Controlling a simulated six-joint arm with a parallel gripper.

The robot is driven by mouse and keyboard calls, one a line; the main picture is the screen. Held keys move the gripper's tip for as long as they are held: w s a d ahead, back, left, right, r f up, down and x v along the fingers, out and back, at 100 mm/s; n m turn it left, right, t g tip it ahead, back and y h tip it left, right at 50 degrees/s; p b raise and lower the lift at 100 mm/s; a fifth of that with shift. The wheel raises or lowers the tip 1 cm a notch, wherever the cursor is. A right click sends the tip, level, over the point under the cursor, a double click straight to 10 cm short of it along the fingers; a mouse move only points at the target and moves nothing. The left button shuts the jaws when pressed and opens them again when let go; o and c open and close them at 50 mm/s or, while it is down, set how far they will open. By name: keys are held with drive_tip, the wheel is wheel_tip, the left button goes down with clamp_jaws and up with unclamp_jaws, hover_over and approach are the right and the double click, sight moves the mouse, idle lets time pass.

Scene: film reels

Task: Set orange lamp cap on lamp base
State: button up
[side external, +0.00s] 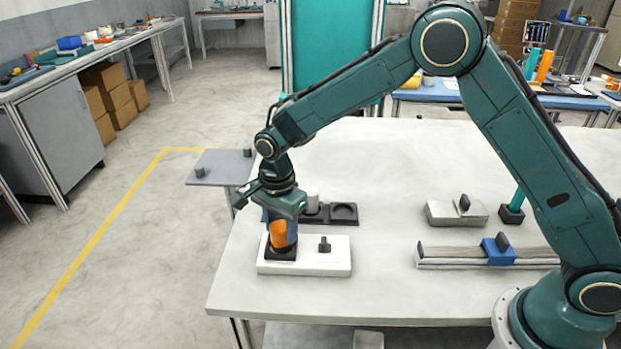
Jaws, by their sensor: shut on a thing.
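The orange lamp cap (279,233) is between the fingers of my gripper (281,228), which points down and is shut on it. The cap is right over a black square piece (281,254) that looks like the lamp base, on the left part of a white block (319,265). The cap's lower edge appears to meet the black piece, but I cannot tell whether it is seated. My gripper hides the top of the cap and part of its sides.
Behind the white block is a dark tray (344,222) with round recesses and a light cylinder (312,204). A small dark knob (324,245) stands on the block. Further right are a grey box (440,216) and a rail with a blue slider (497,252). The table's middle is clear.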

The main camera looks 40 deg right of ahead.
sight(281, 226)
drive_tip(key=shift+f, duration=0.55)
drive_tip(key=o, duration=0.7)
drive_tip(key=shift+r, duration=5.5)
